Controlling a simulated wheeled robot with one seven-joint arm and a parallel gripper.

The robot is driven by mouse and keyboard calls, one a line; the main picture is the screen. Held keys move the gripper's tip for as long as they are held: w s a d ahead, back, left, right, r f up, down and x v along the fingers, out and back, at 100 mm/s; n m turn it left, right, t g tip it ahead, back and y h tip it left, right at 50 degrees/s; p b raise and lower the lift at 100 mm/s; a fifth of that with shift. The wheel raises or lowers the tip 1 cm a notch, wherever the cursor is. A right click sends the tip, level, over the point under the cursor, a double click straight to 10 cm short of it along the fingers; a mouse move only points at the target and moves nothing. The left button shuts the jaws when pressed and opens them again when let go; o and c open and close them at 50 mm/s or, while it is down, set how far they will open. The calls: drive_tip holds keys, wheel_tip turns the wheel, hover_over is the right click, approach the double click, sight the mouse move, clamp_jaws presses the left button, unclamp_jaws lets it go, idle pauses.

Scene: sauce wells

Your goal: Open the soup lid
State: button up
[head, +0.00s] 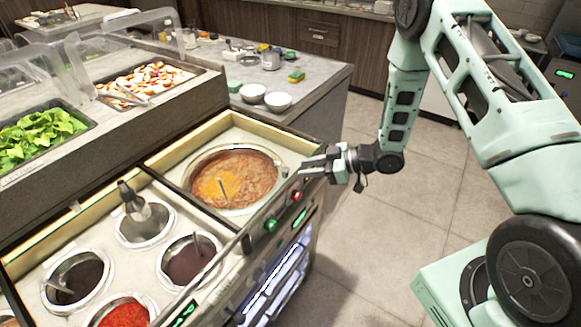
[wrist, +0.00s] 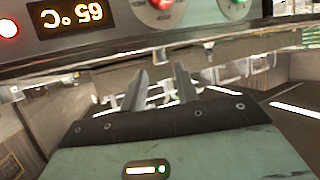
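The round soup well (head: 235,180) holds orange-brown soup and sits in the right section of the counter, with a pale rim. A thin upright piece (head: 222,188), perhaps a handle, shows over the soup. No opaque lid shows; I cannot tell whether a clear lid covers the well. My gripper (head: 308,167) is at the counter's front edge, right of the well and apart from it. In the wrist view its two fingers (wrist: 163,85) are apart with nothing between them, below the front panel.
The front panel carries a red knob (head: 296,196), a green knob (head: 271,225) and a 65 °C display (wrist: 66,14). Several sauce wells (head: 189,259) lie left of the soup. Two white bowls (head: 278,101) stand on the counter behind. The tiled floor (head: 370,240) at right is clear.

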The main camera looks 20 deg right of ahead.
sight(290, 177)
drive_tip(key=shift+p+x, duration=0.55)
drive_tip(key=shift+x, duration=2.35)
drive_tip(key=shift+c, duration=0.2)
